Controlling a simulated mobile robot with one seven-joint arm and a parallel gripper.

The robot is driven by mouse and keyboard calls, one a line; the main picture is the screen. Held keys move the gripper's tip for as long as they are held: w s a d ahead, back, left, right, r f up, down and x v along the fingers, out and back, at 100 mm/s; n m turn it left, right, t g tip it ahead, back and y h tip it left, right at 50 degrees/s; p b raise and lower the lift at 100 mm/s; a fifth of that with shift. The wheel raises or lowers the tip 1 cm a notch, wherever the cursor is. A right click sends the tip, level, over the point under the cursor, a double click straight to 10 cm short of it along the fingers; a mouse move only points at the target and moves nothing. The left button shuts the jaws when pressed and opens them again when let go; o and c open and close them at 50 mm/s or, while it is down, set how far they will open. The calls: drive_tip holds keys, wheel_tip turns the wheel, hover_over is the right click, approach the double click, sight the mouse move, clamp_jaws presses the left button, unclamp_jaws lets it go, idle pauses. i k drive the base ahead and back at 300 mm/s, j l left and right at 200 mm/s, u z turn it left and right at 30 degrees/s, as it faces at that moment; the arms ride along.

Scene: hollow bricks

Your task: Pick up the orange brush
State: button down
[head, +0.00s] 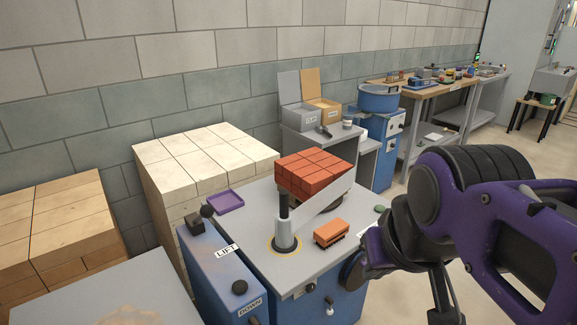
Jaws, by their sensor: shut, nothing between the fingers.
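The orange brush (331,232) lies on the grey top of the blue lift table (325,262). Its block is orange, with dark bristles along its lower side. It sits just right of the white upright post, near the right front of the top. My gripper (442,297) seems to be the slender dark part hanging below my purple and black arm, at the lower right. It is shut and empty, apart from the brush and to its right. The arm overlaps the right edge of the lift table, and the gripper is partly hidden.
Red bricks (313,172) are stacked behind the brush. The post (285,232) with a pale crossbar stands close on its left. A purple tray (226,202) and a green piece (380,209) are also on the top. Pale bricks (190,160) stand left; a workbench (430,90) stands behind.

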sight(333, 232)
drive_tip(key=u, duration=1.4)
drive_tip(key=z, duration=1.55)
drive_tip(key=i+l+u, duration=0.35)
drive_tip(key=l, duration=0.35)
drive_tip(key=i, duration=0.1)
